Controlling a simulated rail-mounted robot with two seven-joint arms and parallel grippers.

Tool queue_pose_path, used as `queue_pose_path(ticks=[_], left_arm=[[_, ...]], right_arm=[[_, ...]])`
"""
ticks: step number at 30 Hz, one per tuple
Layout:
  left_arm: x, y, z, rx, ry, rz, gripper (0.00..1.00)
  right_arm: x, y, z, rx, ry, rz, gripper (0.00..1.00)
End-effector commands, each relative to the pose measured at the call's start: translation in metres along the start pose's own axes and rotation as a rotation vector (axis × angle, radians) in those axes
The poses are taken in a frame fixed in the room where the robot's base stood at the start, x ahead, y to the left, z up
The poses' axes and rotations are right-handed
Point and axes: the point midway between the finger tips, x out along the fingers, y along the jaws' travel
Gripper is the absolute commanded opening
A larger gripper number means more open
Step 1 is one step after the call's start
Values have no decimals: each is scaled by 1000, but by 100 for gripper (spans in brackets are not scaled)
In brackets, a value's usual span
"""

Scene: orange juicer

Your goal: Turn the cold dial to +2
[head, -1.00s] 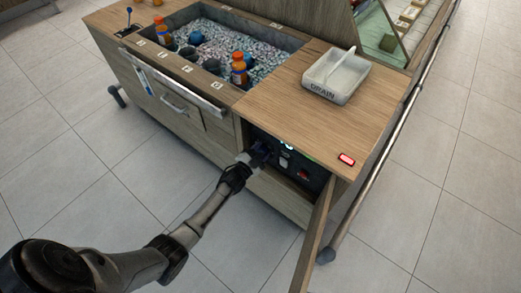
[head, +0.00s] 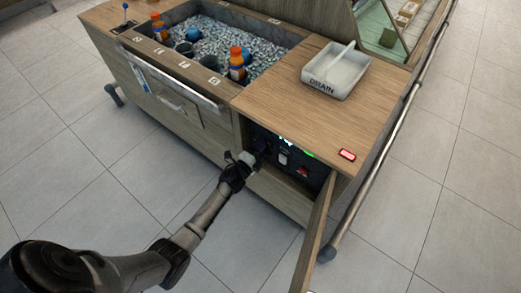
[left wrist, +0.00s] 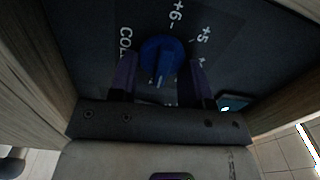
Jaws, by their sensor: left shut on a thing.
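The blue cold dial (left wrist: 163,55) sits on a dark panel in the left wrist view, with the white marks +6 and +5 and part of the word COLD around it. A pale pointer line on the dial faces the lower side of the picture, toward my gripper. My left gripper (left wrist: 159,78) is shut on the dial, one finger on each side. In the head view my left gripper (head: 257,152) reaches into the open compartment at the cart's front and hides the dial there. The +2 mark cannot be made out. My right gripper is not in view.
The dark control panel (head: 316,172) has a white switch (head: 283,158) and a red switch (head: 303,171). An open wooden door (head: 314,240) stands to the right of the compartment. A white drain tray (head: 336,72) and an ice well with bottles are on top.

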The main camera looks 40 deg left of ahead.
Motion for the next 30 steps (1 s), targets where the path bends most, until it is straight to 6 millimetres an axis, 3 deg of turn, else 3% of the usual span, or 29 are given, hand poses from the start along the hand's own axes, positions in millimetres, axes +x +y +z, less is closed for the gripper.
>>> queue_pose_path(ticks=[23, 24, 30], left_arm=[[0, 1, 0, 86, 0, 0, 21], [0, 1, 0, 86, 0, 0, 47], [0, 1, 0, 84, 0, 0, 66]], right_arm=[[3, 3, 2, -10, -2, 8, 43], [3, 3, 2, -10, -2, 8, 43], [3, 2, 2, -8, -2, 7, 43]])
